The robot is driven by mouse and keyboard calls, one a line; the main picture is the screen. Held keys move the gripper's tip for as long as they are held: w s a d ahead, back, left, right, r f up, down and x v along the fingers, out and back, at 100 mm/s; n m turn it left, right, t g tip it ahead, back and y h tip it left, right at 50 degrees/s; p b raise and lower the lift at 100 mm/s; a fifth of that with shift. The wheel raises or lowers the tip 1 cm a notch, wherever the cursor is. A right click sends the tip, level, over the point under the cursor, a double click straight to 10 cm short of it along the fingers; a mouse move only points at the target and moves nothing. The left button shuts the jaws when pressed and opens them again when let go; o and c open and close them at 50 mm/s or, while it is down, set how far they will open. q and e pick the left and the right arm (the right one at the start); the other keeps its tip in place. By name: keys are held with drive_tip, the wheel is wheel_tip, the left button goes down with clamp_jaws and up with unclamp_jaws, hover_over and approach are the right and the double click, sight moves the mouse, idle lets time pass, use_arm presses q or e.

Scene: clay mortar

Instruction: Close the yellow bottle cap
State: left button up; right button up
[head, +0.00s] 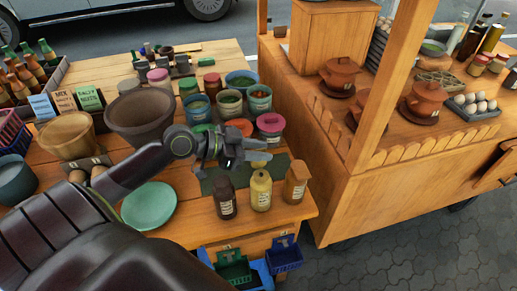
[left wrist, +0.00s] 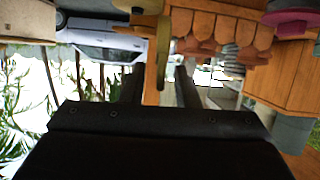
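The yellow bottle (head: 261,193) stands upright near the table's front right corner, between a dark brown bottle (head: 225,199) and an orange-brown bottle (head: 297,182). My left gripper (head: 262,156) is just above and behind its top in the head view, fingers pointing right. In the left wrist view the two fingers (left wrist: 160,88) are spread apart. A flat yellow-tan piece (left wrist: 163,50), which looks like the raised cap, hangs in the picture between and beyond them. I cannot tell if they touch it. The right gripper is not in view.
Several paint-like pots (head: 259,98) stand behind the gripper. A brown bowl (head: 139,113) and a green plate (head: 149,205) lie to the left. Blue and green bins (head: 284,255) hang at the table front. A wooden cart (head: 405,190) stands at the right.

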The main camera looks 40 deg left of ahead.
use_arm(q)
clamp_jaws()
